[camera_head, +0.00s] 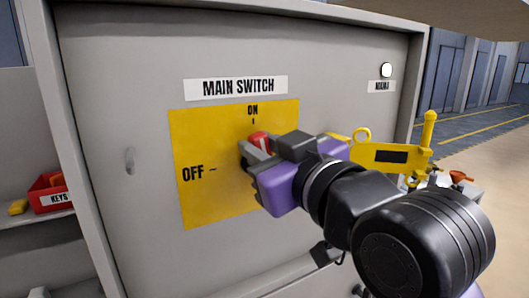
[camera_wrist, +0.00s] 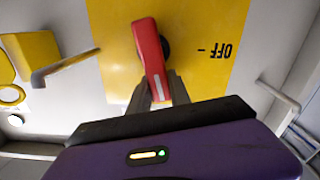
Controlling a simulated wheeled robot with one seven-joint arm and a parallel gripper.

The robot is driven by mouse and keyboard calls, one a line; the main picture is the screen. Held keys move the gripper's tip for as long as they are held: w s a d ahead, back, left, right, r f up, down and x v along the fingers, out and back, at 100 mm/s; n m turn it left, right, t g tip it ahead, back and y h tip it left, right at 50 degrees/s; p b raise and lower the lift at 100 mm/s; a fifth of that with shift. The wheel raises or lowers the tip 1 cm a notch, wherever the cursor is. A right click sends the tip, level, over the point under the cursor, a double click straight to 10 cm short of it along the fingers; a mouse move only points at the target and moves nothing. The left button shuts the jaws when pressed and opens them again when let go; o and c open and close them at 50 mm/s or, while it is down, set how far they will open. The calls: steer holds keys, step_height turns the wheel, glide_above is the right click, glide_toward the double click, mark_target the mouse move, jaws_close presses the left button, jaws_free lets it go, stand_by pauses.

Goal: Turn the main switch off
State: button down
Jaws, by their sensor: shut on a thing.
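The main switch is a red handle (camera_head: 259,141) on a yellow plate (camera_head: 205,135) marked ON at the top and OFF at the left, under a MAIN SWITCH label (camera_head: 238,87). In the wrist view, which is upside down, the red handle (camera_wrist: 147,45) stands nearly upright in the picture, its white-marked end towards my gripper. That end appears to point roughly towards ON, not towards the OFF mark (camera_wrist: 214,50). My gripper (camera_head: 251,151) is shut on the handle, with its fingers (camera_wrist: 160,92) on either side of the white-marked end. In the head view my gripper hides most of the handle.
The grey cabinet door (camera_head: 120,75) has a small handle (camera_head: 129,160) at left and a white lamp (camera_head: 386,70) at upper right. A yellow bracket-like part (camera_head: 370,158) is close right of my gripper. A red KEYS box (camera_head: 50,195) sits on a shelf at left.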

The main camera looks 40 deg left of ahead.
steer(key=n+b, duration=0.1)
steer(key=n, duration=0.1)
steer(key=s+f+n+b, duration=0.1)
steer(key=n+b, duration=0.1)
steer(key=n, duration=0.1)
steer(key=s+n+b, duration=0.1)
steer(key=n, duration=0.1)
steer(key=shift+a+f+b, duration=0.4)
steer(key=n, duration=0.1)
steer(key=n+b, duration=0.1)
steer(key=f+n+b, duration=0.1)
steer(key=n, duration=0.1)
steer(key=shift+s+a, duration=0.15)
steer(key=shift+s, duration=0.2)
steer(key=shift+s+f+n+b, duration=0.1)
steer(key=shift+f+n+b, duration=0.25)
steer(key=shift+n, duration=0.35)
steer(key=shift+f+n+b, duration=0.15)
steer(key=shift+n+b, duration=0.35)
steer(key=shift+n, duration=0.2)
steer(key=shift+s+f+n+b, duration=0.1)
steer(key=shift+f+n+b, duration=0.25)
steer(key=shift+n, duration=0.35)
steer(key=shift+a+r, duration=0.1)
steer(key=c, duration=1.2)
jaws_free()
